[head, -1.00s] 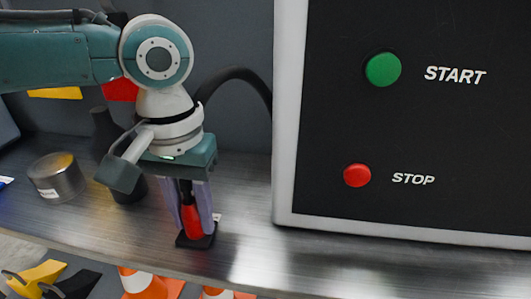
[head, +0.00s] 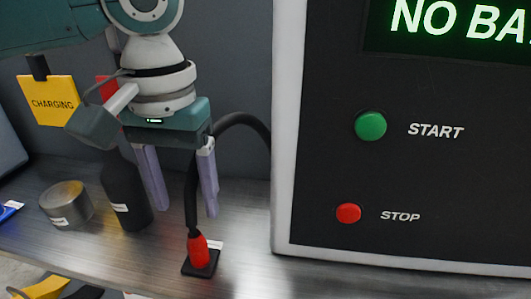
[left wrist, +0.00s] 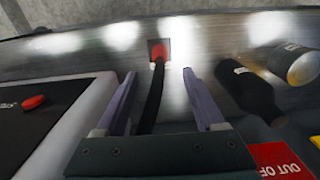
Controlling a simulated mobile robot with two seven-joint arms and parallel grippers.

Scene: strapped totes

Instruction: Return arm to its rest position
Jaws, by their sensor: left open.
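My left gripper (head: 180,190) is open and empty, above the metal shelf, with its two purple-grey fingers pointing down. Below it, a red plug (head: 198,250) on a black cable stands in a square black base on the shelf. The plug is clear of the fingertips. The left wrist view shows my left gripper (left wrist: 158,95) with its fingers spread on both sides of the cable, and the red plug (left wrist: 158,51) beyond the tips. My right gripper is not in view.
A control box (head: 318,190) with a green START button (head: 371,126) and red STOP button (head: 348,213) stands right. A black bottle (head: 127,195) and a metal tin (head: 66,204) stand left on the shelf (head: 110,248). A yellow CHARGING sign (head: 52,101) hangs behind.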

